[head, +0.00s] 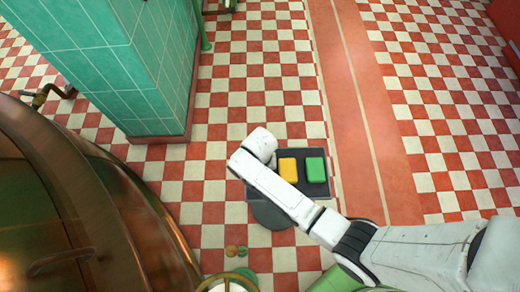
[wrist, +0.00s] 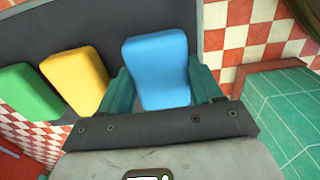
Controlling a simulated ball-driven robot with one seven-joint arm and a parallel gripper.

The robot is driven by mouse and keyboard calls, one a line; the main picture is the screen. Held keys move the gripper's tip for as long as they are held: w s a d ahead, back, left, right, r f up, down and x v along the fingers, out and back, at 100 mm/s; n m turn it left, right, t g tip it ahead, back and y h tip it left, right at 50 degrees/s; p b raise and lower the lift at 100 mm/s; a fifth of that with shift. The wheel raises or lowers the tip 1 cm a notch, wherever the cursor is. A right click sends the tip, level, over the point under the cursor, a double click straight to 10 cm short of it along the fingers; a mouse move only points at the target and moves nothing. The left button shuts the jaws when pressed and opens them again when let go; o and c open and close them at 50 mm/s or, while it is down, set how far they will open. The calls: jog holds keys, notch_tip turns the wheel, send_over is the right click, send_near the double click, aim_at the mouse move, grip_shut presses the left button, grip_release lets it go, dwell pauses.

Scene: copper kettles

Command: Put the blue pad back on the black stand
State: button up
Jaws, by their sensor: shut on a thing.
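The blue pad (wrist: 158,62) is in the wrist view, between the two teal fingers of my gripper (wrist: 160,85), which is shut on it. The black stand (head: 322,189) is near the middle of the head view, and its dark top (wrist: 60,28) lies behind the pads in the wrist view. The blue pad shows against the stand's left part; I cannot tell whether it touches the top. My arm hides the blue pad and the gripper's fingers in the head view.
A yellow pad (head: 288,168) and a green pad (head: 316,169) sit side by side on the stand. A teal tiled pillar (head: 135,75) rises to its upper left. A large copper kettle (head: 90,225) fills the lower left. Checkered floor is open to the right.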

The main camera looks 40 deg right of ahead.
jog(key=shift+f, duration=0.1)
jog(key=o, duration=1.2)
notch_tip(320, 180, up, 12)
jog(key=shift+r+p, duration=0.1)
jog(key=shift+p, duration=0.6)
jog(key=s+d+r+n, duration=0.2)
jog(key=s, duration=0.3)
jog(key=s+d+r+n, duration=0.2)
jog(key=s+d, duration=0.1)
jog(key=s, duration=0.3)
jog(key=s+d+r+n+t, duration=0.1)
jog(key=s+d+r+n, duration=0.1)
jog(key=s, duration=0.3)
jog(key=shift+s+d+r+n, duration=0.15)
jog(key=shift+d+r+n, duration=0.25)
jog(key=shift+d+r, duration=0.1)
